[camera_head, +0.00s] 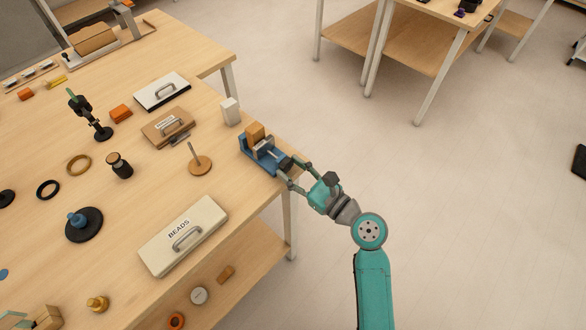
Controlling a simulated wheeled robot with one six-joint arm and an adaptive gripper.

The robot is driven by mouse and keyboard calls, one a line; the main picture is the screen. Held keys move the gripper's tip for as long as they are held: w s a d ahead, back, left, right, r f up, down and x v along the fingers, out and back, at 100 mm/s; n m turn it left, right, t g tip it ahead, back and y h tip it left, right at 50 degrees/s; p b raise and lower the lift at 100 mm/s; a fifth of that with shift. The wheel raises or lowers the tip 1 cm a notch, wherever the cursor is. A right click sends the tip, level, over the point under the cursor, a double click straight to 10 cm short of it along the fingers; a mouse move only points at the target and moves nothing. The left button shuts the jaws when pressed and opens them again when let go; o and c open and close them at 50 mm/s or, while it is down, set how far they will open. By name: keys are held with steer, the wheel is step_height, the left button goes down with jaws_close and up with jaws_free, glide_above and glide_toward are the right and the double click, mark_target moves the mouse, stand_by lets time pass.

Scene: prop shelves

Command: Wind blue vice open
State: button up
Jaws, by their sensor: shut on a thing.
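The blue vice (263,157) sits at the right edge of the wooden table. A tan wooden block (255,131) shows at its far left end, by the jaws; I cannot tell whether the jaws grip it. My gripper (289,165) is at the vice's near right end, reaching in from the right beyond the table edge. Its fingers are shut on the dark screw end of the vice. The handle itself is mostly hidden between the fingers.
A white block (230,111) stands behind the vice. A round wooden stand with a peg (200,164) is to its left. The BEADS box (184,235) lies nearer the front. Other lidded boxes (162,92) lie further back. Open floor (400,170) is to the right.

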steer(key=shift+n, duration=2.4)
steer(key=o, duration=1.1)
